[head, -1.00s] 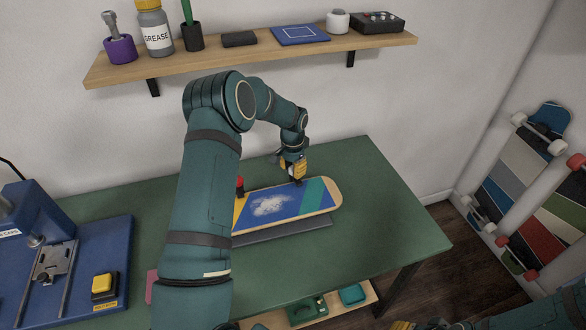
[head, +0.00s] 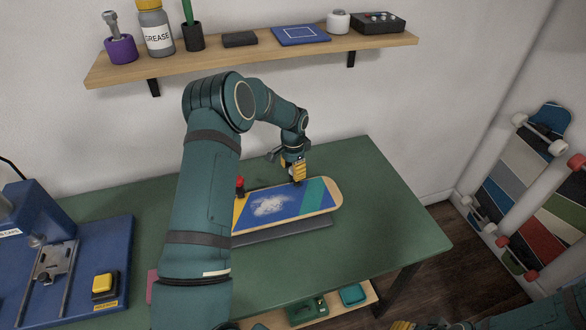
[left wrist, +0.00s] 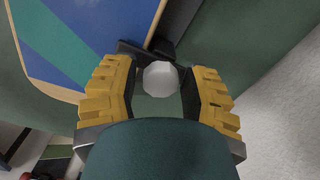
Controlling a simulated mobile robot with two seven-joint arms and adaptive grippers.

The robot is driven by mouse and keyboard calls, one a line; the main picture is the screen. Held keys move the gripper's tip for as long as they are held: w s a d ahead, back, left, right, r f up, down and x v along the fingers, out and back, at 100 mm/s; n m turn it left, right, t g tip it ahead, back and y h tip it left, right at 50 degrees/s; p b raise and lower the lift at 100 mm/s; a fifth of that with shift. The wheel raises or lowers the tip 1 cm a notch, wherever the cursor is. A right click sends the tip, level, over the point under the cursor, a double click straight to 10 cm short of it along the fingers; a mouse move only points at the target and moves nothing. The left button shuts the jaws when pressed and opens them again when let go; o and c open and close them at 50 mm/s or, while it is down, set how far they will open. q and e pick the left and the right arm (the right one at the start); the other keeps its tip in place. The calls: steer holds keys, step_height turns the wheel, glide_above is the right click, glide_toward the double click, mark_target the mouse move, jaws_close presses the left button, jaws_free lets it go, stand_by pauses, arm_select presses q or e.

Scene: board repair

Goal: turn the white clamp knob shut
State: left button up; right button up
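The white clamp knob (left wrist: 160,79) shows in the left wrist view, on a dark clamp (left wrist: 163,50) at the edge of the skateboard deck (left wrist: 95,35). My left gripper (left wrist: 160,90) has its yellow fingers on either side of the knob, with narrow gaps that suggest it is not gripped. In the head view my left gripper (head: 296,172) points down at the deck's far edge (head: 322,196) and hides the knob. Only a bit of my right gripper (head: 403,325) shows at the bottom edge; its fingers cannot be made out.
A red knob (head: 239,182) stands at the deck's left part. The deck lies over a dark plate (head: 300,228) on the green table (head: 390,225). A blue machine with a yellow button (head: 103,283) is at the left. A wooden shelf (head: 250,57) runs above.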

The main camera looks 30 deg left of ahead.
arm_select(q)
steer(key=shift+o, duration=0.8)
steer(key=shift+r, duration=0.1)
steer(key=shift+r, duration=0.2)
step_height(320, 180, up, 12)
steer(key=shift+f, duration=0.2)
steer(key=shift+f, duration=0.1)
